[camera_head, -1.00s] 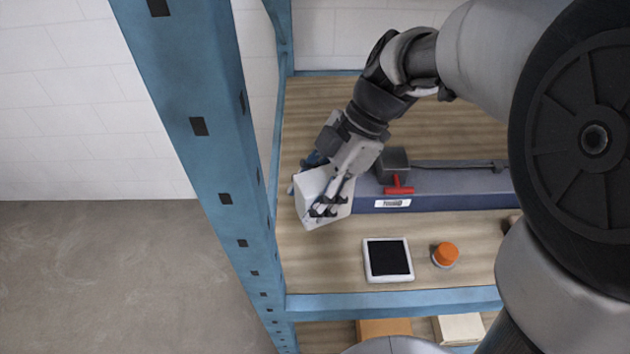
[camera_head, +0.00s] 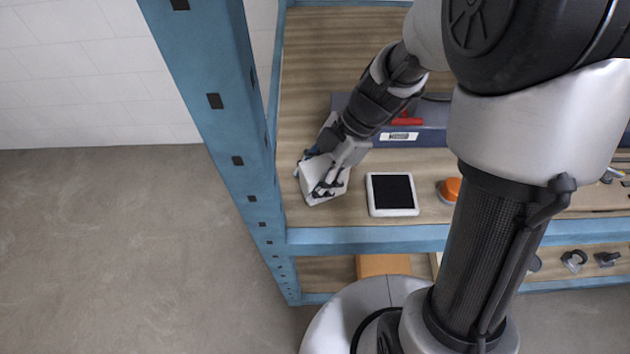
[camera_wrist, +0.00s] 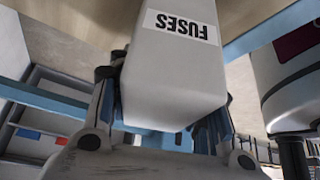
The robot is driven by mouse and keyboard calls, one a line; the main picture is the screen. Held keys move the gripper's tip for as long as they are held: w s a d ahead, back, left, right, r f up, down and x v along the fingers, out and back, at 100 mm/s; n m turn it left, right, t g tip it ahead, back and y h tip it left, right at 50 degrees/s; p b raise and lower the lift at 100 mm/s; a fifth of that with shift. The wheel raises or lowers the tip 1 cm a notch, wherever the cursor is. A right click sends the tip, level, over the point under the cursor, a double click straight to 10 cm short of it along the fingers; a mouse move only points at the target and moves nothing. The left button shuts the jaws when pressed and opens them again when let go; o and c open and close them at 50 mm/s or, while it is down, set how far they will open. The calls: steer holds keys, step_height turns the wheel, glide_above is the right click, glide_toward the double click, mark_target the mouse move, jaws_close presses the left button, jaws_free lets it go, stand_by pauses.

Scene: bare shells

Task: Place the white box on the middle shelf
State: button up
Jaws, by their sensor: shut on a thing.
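The white box (camera_head: 325,188) is held in my gripper (camera_head: 328,178) in the head view, over the left end of the upper visible shelf (camera_head: 335,222). In the wrist view the white box (camera_wrist: 175,75) fills the middle, with a label reading FUSES, and my gripper (camera_wrist: 165,100) has a finger on each side of it. The gripper is shut on the box. The box looks tilted, and I cannot tell whether it touches the shelf. A lower shelf (camera_head: 325,272) shows beneath the blue front beam.
A white-framed black tablet (camera_head: 392,194) and an orange-capped item (camera_head: 449,189) lie right of the box. A dark blue case (camera_head: 432,136) with a red-handled tool (camera_head: 407,119) lies behind. A blue upright (camera_head: 222,120) stands close left. A cardboard box (camera_head: 383,265) sits on the lower shelf.

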steer(key=shift+f, duration=0.75)
steer(key=shift+f+b, duration=0.2)
steer(key=shift+b, duration=0.15)
steer(key=o, duration=1.2)
steer(key=shift+r, duration=0.1)
